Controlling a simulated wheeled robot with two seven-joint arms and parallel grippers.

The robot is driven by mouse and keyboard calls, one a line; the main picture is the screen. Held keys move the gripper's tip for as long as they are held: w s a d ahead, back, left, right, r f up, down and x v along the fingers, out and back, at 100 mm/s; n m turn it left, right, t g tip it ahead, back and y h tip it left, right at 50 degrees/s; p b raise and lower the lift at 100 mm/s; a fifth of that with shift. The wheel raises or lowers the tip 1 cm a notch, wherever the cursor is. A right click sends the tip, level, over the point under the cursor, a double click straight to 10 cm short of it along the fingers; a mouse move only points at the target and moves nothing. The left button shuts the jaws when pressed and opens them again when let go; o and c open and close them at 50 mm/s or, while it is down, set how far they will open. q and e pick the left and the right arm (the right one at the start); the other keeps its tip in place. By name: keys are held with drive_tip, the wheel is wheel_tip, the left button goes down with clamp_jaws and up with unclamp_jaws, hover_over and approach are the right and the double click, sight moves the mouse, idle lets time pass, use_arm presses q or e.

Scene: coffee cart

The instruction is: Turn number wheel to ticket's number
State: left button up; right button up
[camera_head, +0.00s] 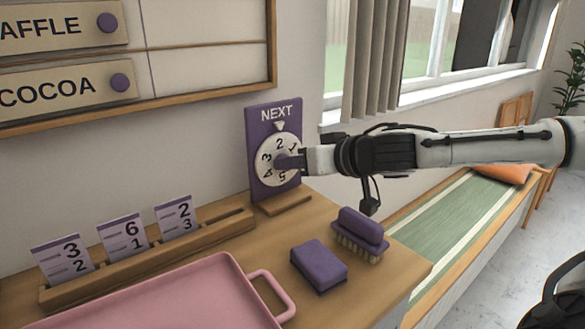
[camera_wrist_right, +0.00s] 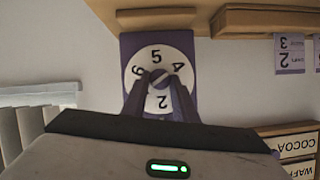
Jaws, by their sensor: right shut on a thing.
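The white number wheel (camera_head: 268,149) sits on a purple board (camera_head: 254,122) marked NEXT, with a small pointer above the dial. The 2 stands at the top under the pointer, with 3 to its left and 1 to its right. My right gripper (camera_head: 291,161) is shut on the wheel's central knob. The right wrist view shows the wheel (camera_wrist_right: 136,62) upside down, with the knob (camera_wrist_right: 159,77) between the fingers. Several tickets stand in the wooden rack: one with a large 3 (camera_head: 62,258), one with 6 (camera_head: 123,235), one with 2 (camera_head: 176,217). My left gripper is out of view.
The wooden rack (camera_head: 140,266) has an empty right end. A pink tray (camera_head: 190,295) lies in front of it. A purple sponge (camera_head: 318,265) and a purple brush (camera_head: 362,230) lie on the counter below my right arm. A menu board (camera_head: 200,45) hangs on the wall.

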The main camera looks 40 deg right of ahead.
drive_tip(key=shift+d+f+m+t+y+b, duration=0.15)
drive_tip(key=shift+m+t+y, duration=0.3)
drive_tip(key=shift+m+y, duration=0.7)
drive_tip(key=shift+d+f+m+t+y+b, duration=0.1)
drive_tip(key=shift+d+m+t+y+b, duration=0.3)
drive_tip(key=shift+m, duration=1.4)
drive_tip(key=shift+a+f+m+t+y+b, duration=0.1)
drive_tip(key=shift+m+t+y, duration=0.45)
drive_tip(key=shift+m+y, duration=0.7)
drive_tip(key=shift+m, duration=0.3)
drive_tip(key=o, duration=1.1)
drive_tip(key=p+v, duration=0.1)
drive_tip(key=v, duration=0.9)
drive_tip(key=shift+s+r, duration=0.1)
drive_tip(key=shift+s, duration=0.05)
